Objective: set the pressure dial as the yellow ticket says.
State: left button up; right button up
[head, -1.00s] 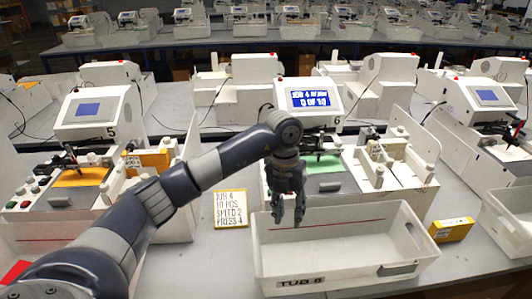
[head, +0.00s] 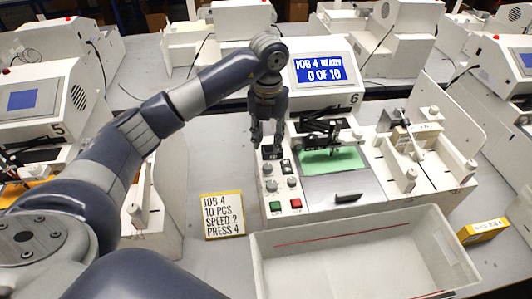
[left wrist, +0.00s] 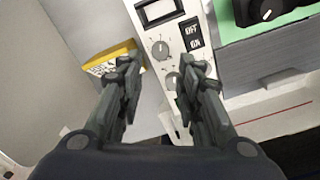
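The yellow-edged ticket (head: 222,215) lies on the table and reads JOB 4, 10 PCS, SPEED 2, PRESS 4. Its edge shows in the left wrist view (left wrist: 112,58). Plotter 6 (head: 325,72) has a screen reading JOB 4 READY, 0 OF 10. Its control strip has small dials, one at the upper left (head: 267,170); I cannot read which is pressure. My left gripper (head: 265,143) hangs above the strip's back end. In the left wrist view it is open and empty (left wrist: 160,80), with a grey dial (left wrist: 161,50) beyond its fingertips and another (left wrist: 173,81) between the fingers.
An OFF/ON switch (left wrist: 193,37) sits beside the dials. The pen carriage (head: 325,130) stands over green card to the right. A white tub (head: 350,225) stands in front; a yellow box (head: 482,232) lies right.

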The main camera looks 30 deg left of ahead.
pick_arm(q)
jog(key=p, duration=0.2)
send_over(268, 166)
jog(key=f, duration=0.4)
jog(key=shift+s+f, duration=0.1)
jog(key=shift+s, duration=0.15)
jog(key=f, duration=0.1)
jog(key=f+p, duration=0.1)
jog(key=f, duration=0.3)
jog(key=shift+w, duration=0.25)
jog(key=shift+f+p, duration=0.3)
jog(key=shift+f, duration=0.1)
jog(key=shift+c, duration=1.1)
jog(key=c, duration=0.4)
grip_shut()
pick_arm(e)
jog(key=r, duration=0.1)
jog(key=s+r, duration=0.1)
jog(key=r, duration=0.1)
jog(key=shift+s+d+r, duration=0.25)
jog(key=shift+d+r, duration=0.1)
jog(key=shift+d, duration=0.05)
